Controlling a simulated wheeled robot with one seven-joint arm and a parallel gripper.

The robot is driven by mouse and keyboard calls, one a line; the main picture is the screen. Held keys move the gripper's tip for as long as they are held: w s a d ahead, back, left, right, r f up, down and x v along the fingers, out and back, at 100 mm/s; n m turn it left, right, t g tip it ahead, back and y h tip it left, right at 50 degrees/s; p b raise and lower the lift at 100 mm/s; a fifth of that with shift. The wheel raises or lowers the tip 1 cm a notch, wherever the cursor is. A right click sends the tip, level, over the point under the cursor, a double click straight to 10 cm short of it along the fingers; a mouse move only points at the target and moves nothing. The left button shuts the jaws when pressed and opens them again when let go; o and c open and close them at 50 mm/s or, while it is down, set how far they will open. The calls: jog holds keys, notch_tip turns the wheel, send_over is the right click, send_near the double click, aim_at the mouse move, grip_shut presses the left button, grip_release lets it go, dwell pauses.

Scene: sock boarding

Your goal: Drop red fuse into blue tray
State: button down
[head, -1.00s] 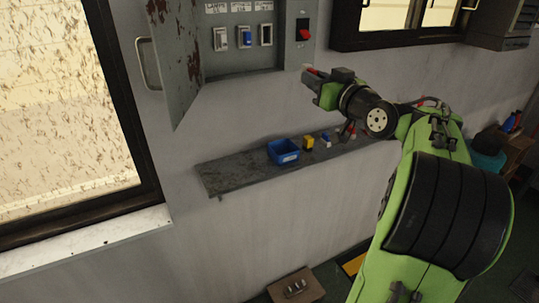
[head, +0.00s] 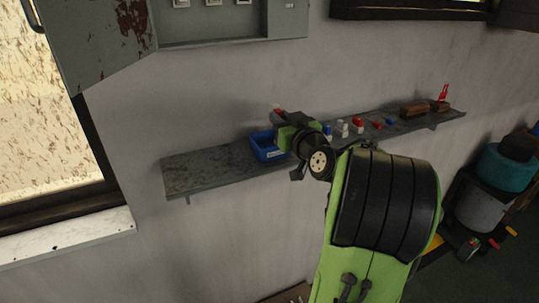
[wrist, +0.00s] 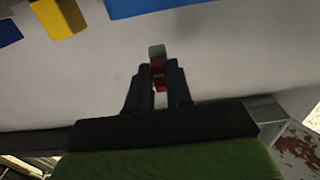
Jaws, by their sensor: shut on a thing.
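My gripper (head: 279,115) is shut on the red fuse (wrist: 158,68), a small red piece with a pale end held between the dark fingertips in the wrist view. In the head view only a small bit of the fuse (head: 277,106) shows at the tip. The blue tray (head: 266,152) sits on the wall shelf, partly hidden by my gripper, which appears just above or in front of it. The tray's blue edge also shows at the top of the wrist view (wrist: 150,6), apart from the fuse. The tray's inside is mostly hidden.
The grey shelf (head: 205,171) carries several small blue, white and red pieces (head: 358,122) right of my gripper, then a brown block (head: 414,109). A yellow piece (wrist: 58,16) shows beside the tray in the wrist view. An open grey cabinet (head: 230,30) hangs above.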

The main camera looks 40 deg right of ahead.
jog(key=shift+a+f, duration=0.15)
jog(key=shift+f, duration=0.1)
jog(key=c, duration=0.9)
grip_release()
jog(key=shift+c, duration=0.2)
jog(key=shift+s, duration=0.1)
jog(key=b+v, duration=0.3)
jog(key=v, duration=1.2)
jog(key=shift+s+b, duration=0.3)
jog(key=shift+s, duration=0.05)
jog(key=shift+w+a, duration=0.1)
jog(key=shift+a, duration=0.15)
